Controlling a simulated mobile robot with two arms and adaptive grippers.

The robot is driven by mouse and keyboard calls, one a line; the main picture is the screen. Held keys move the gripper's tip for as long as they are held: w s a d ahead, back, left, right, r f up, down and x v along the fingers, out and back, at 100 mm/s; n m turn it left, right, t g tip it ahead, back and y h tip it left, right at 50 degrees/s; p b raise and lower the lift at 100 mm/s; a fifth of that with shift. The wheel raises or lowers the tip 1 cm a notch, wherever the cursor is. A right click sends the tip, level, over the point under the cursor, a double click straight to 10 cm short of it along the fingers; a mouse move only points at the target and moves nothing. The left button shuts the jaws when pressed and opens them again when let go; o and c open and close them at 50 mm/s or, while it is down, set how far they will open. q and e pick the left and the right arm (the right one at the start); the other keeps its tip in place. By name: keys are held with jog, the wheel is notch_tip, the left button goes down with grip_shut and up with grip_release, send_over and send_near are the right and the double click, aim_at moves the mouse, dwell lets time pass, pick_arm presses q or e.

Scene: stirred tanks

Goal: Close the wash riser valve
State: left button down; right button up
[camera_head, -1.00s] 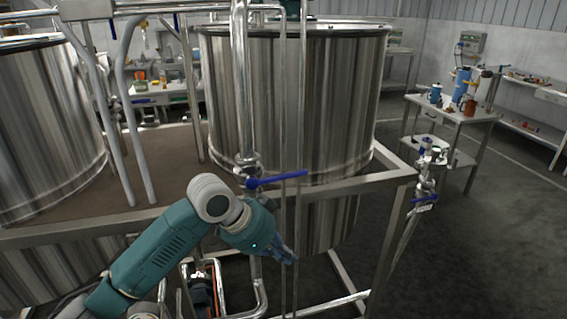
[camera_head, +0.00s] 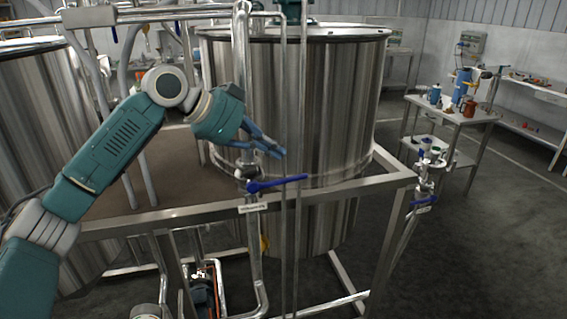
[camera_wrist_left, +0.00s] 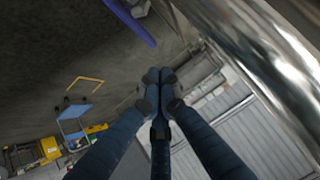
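A valve with a blue lever (camera_head: 278,184) sits on the vertical steel pipe (camera_head: 242,95) in front of the middle tank. The lever points right, roughly level and across the pipe. A small white label (camera_head: 253,208) hangs below it, too small to read surely. My left gripper (camera_head: 277,152) is just above the lever, apart from it, fingers pointing right and slightly down. In the left wrist view its fingertips (camera_wrist_left: 160,78) are together with nothing between them, and a blue lever (camera_wrist_left: 130,20) shows at the top. My right gripper is not in view.
A steel tank (camera_head: 335,100) stands close behind the pipe. A frame rail (camera_head: 340,190) runs below the lever. A side table (camera_head: 450,112) with bottles stands farther right. Open floor lies between.

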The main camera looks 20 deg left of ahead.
aim_at(292, 177)
pick_arm(q)
jog(key=f, duration=0.1)
jog(key=w+d+f+p, duration=0.1)
jog(key=f, duration=0.1)
jog(key=w+f, duration=0.1)
jog(key=shift+w+d+f+p, duration=0.2)
jog(key=shift+d+f+p, duration=0.1)
jog(key=shift+d+f, duration=0.05)
jog(key=shift+a+f, duration=0.15)
jog(key=shift+f, duration=0.45)
jog(key=shift+w+d+f, duration=0.15)
jog(key=shift+d+f, duration=0.05)
jog(key=shift+f, duration=0.7)
jog(key=shift+p, duration=0.3)
